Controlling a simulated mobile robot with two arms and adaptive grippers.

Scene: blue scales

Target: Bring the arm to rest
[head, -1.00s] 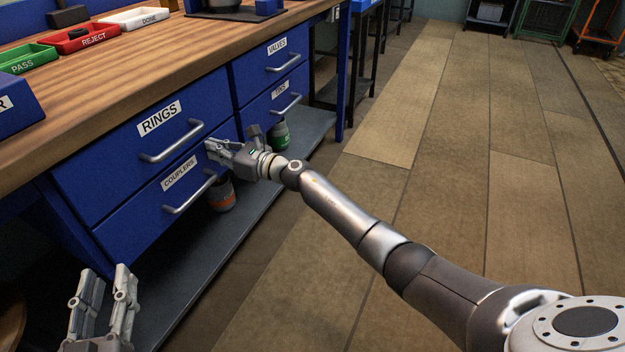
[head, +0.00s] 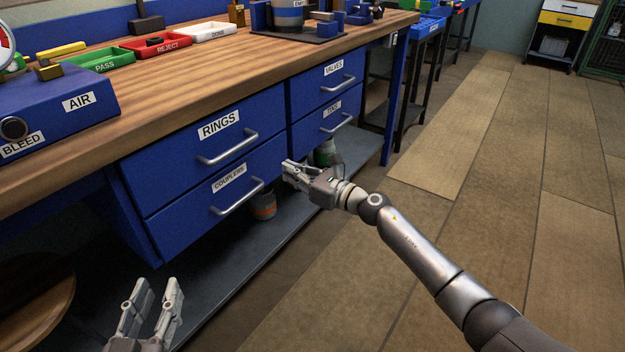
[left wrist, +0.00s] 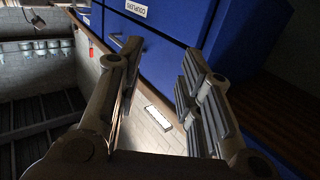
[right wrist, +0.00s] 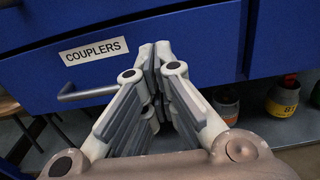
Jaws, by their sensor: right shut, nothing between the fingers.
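My right gripper (head: 288,172) is shut and empty in the head view. It is in front of the blue COUPLERS drawer (head: 200,205), near the right end of its handle (head: 238,199). In the right wrist view the fingertips (right wrist: 158,50) meet in front of the drawer face, right of the handle (right wrist: 90,92); I cannot tell whether they touch it. My left gripper (head: 160,290) is open and empty at the lower left of the head view, apart from the bench. In the left wrist view its fingers (left wrist: 160,68) are spread wide. All the drawers look shut.
The wooden bench top (head: 215,62) holds the green PASS tray (head: 98,60), red REJECT tray (head: 155,46) and a blue AIR/BLEED box (head: 55,110). A lower shelf (head: 225,268) holds canisters. A round wooden stool (head: 35,300) stands at left. Open floor lies at right.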

